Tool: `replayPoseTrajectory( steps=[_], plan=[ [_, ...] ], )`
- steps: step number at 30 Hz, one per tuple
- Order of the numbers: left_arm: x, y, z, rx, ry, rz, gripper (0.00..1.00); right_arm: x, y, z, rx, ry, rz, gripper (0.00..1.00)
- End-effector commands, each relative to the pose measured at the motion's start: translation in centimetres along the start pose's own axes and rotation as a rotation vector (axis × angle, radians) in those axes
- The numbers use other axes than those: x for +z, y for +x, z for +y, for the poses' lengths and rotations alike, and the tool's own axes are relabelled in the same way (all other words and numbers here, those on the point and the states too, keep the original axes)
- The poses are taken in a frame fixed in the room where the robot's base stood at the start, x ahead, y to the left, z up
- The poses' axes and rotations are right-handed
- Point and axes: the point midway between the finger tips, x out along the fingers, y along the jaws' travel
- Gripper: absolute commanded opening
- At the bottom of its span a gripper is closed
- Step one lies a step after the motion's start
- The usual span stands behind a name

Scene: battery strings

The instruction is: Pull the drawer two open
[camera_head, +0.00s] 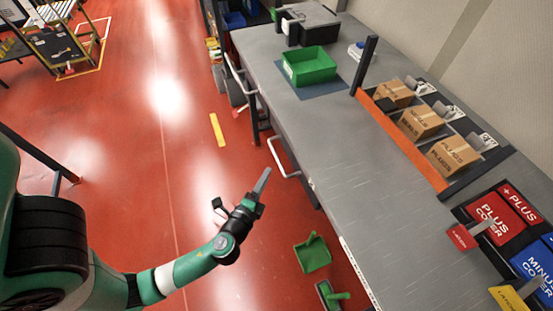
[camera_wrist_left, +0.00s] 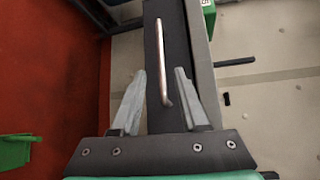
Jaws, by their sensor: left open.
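The grey workbench (camera_head: 300,120) has drawers under its left edge. A pale bar handle (camera_head: 282,158) shows on its side in the head view, and a second handle (camera_head: 238,76) is farther back. No drawer number is readable. My left gripper (camera_head: 243,188) is in front of the bench side, nearer than the first handle and apart from it. In the left wrist view, a metal handle (camera_wrist_left: 162,60) on a dark drawer front (camera_wrist_left: 176,35) lies ahead of my open fingers (camera_wrist_left: 160,80), its near end between them in the picture. No contact shows. My right gripper is out of view.
A green dustpan (camera_head: 312,254) and a green brush (camera_head: 331,295) are near the bench's front end. A green bin (camera_head: 309,66) and cardboard boxes (camera_head: 420,122) are on the bench top.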

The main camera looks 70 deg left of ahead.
Motion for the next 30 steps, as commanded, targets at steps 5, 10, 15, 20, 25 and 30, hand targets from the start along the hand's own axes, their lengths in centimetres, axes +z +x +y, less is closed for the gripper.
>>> replayPoseTrajectory(
  steps=[5,10,15,20,25,30],
  plan=[
    [0.2,4.2,-0.1,-0.004,-0.004,-0.007,0.44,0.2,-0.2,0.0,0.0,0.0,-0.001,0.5],
    [0.1,7.6,0.0,-0.002,-0.003,-0.004,0.44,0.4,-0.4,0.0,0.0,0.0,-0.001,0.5],
    [0.1,9.2,0.0,-0.002,-0.002,-0.001,0.44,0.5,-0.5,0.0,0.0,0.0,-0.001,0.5],
    [0.0,9.4,-0.1,-0.002,-0.001,0.0,0.44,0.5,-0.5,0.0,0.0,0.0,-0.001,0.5],
    [0.0,9.4,-0.1,-0.002,-0.001,0.0,0.35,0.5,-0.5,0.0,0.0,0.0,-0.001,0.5],
    [0.0,9.4,-0.1,-0.001,-0.001,0.0,0.04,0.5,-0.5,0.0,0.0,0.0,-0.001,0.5]
  ],
)
